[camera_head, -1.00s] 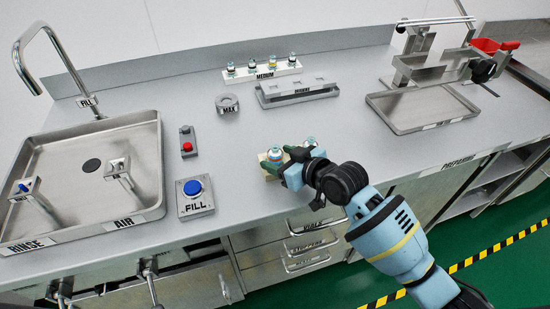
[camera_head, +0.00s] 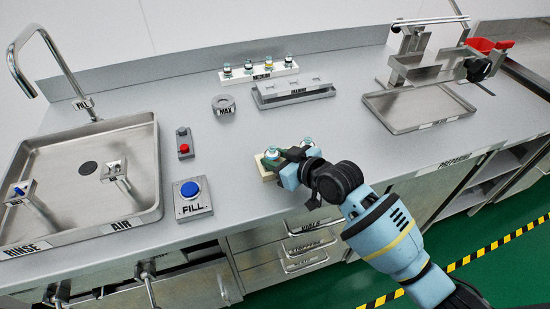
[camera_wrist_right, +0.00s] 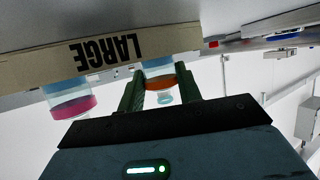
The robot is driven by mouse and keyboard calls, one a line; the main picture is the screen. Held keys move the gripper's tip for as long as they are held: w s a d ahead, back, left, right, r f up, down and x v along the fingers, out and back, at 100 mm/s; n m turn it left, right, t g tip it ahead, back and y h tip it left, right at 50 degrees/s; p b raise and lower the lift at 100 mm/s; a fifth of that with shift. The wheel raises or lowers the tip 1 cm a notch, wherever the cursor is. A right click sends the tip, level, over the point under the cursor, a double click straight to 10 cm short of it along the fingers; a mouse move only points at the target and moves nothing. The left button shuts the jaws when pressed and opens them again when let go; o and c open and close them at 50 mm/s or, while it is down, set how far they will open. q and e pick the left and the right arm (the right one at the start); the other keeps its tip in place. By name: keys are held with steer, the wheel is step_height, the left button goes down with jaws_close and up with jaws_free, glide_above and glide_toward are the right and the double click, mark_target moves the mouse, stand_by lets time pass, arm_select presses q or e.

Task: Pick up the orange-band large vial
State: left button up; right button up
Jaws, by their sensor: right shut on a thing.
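The orange-band large vial (camera_wrist_right: 158,82) sits between the two green fingers of my right gripper (camera_wrist_right: 160,88) in the right wrist view, which shows the scene upside down. The gripper is shut on it. In the head view my right gripper (camera_head: 281,160) is at the small rack near the counter's front edge, with a vial (camera_head: 271,153) at its fingers. The vial's base is still at the rack marked LARGE (camera_wrist_right: 100,55); I cannot tell whether it has lifted. A pink-band vial (camera_wrist_right: 72,105) stands beside it in the rack. My left gripper is not in view.
A rack marked MEDIUM (camera_head: 260,78) holds several vials at the back. A grey tray (camera_head: 293,92) and a round MAX holder (camera_head: 223,105) stand before it. The FILL button (camera_head: 191,190) and sink (camera_head: 145,180) are left. A metal tray (camera_head: 420,110) is right.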

mark_target(277, 156)
steer(key=shift+r, duration=0.65)
step_height(277, 156, up, 2)
steer(key=shift+r, duration=0.2)
steer(key=s+d+r, duration=0.1)
steer(key=s+d, duration=0.2)
steer(key=s, duration=1.2)
steer(key=shift+s+r+p, duration=0.15)
steer(key=shift+s+p, duration=0.25)
steer(key=shift+p, duration=0.05)
steer(key=w+d+r+m+t+h, duration=0.2)
steer(key=d+m+h, duration=0.2)
steer(key=d, duration=0.4)
steer(key=w+d+r+m+t+h, duration=0.2)
steer(key=d+m+h, duration=0.2)
steer(key=d, duration=0.5)
steer(key=shift+w+d+r+m+h, duration=0.2)
steer(key=shift+w+r+m+h, duration=0.15)
steer(key=shift+h, duration=0.35)
